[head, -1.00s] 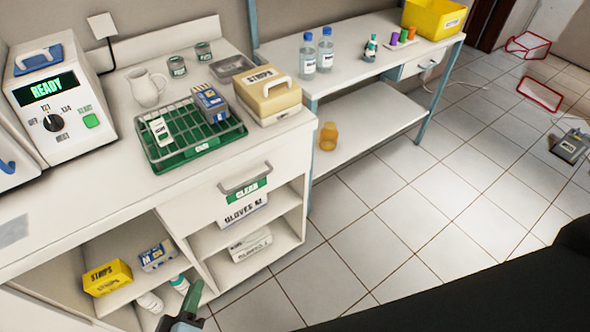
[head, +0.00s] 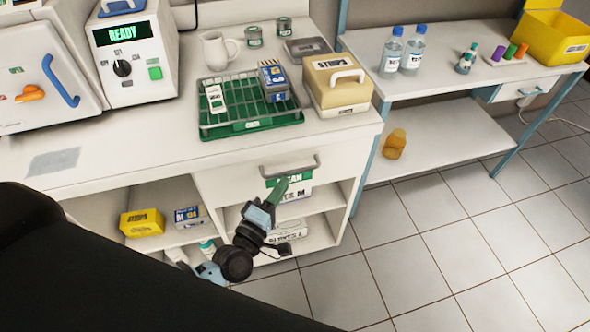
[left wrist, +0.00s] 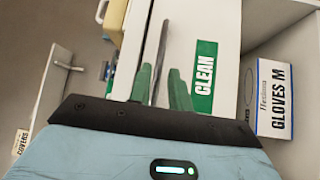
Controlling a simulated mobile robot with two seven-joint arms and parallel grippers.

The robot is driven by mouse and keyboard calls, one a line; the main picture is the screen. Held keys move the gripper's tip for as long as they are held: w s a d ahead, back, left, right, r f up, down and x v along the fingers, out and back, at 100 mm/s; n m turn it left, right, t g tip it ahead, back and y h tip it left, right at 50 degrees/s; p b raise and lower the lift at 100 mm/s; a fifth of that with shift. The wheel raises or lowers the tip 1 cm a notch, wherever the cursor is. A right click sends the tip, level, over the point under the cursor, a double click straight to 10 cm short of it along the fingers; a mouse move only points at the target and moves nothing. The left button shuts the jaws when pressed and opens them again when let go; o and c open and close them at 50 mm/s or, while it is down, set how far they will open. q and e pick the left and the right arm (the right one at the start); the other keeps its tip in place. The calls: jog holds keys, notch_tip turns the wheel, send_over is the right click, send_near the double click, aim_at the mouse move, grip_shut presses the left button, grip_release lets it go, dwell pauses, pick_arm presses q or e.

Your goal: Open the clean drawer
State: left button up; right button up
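The clean drawer (head: 232,182) is a white front under the counter, and it looks shut. Its grey bar handle (head: 290,169) runs across the front, above a green CLEAN label partly hidden by my gripper. My left gripper (head: 282,184) has green fingers and is just below and in front of the handle. In the left wrist view the fingers (left wrist: 160,88) are apart, with the handle bar (left wrist: 161,50) showing between them; I cannot tell whether they touch it. The CLEAN label (left wrist: 204,78) is beside the right finger. My right gripper is not in view.
A green rack tray (head: 222,132), a cream STRIPS box (head: 335,95) and a white jug (head: 214,50) stand on the counter. Below the drawer, open shelves hold a gloves box (left wrist: 274,98). A side table (head: 432,146) stands right; the floor in front is clear.

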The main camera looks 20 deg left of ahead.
aim_at(293, 170)
pick_arm(q)
jog(key=x, duration=0.6)
jog(key=shift+s, duration=0.1)
grip_shut()
